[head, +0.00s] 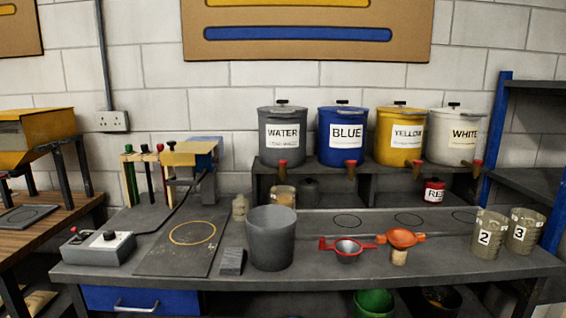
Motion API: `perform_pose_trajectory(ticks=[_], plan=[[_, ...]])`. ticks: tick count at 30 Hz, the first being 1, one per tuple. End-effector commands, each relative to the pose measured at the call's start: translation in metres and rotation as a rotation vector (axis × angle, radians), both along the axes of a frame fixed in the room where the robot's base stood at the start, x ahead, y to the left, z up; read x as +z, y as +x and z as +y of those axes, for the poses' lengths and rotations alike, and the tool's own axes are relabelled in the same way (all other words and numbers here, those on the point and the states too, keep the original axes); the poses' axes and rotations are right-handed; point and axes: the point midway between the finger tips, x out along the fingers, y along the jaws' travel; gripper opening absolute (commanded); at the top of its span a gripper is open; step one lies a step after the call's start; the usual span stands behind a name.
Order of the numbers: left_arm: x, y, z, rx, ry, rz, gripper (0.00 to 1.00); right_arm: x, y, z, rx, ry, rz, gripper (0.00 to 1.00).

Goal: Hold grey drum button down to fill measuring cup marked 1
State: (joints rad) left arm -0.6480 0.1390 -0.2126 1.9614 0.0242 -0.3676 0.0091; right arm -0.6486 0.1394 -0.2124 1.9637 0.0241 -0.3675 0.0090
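The grey drum (282,115) labelled WATER stands at the left end of a row of drums on the raised shelf. A small reddish button or spout (282,163) sticks out at its lower front. Below that spout, a clear beige cup (283,195) stands at the back of the bench. No number shows on this cup, and its lower part is hidden behind a grey bucket (270,238). I cannot tell whether anything flows into it. Neither of my grippers is in view.
Blue (343,125), yellow (400,115) and white (453,120) drums stand right of the grey one. Cups marked 2 (487,240) and 3 (523,238) stand at the bench's right end. A control box (98,246) sits left.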

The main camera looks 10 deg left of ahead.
Motion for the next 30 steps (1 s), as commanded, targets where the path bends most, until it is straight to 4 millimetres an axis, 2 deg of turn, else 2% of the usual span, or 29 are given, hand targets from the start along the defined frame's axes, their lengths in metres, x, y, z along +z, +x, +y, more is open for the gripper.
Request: perform_pose_trajectory(ticks=[6,8,15,16,30], plan=[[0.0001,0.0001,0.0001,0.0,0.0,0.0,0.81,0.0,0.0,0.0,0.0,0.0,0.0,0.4],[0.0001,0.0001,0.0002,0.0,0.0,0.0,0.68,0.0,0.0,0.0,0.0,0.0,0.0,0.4],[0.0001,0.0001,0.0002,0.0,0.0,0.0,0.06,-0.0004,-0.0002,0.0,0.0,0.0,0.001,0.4],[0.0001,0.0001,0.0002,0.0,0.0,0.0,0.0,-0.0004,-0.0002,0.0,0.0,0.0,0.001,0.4],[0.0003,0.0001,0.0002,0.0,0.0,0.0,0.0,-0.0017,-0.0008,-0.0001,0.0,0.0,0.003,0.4]])
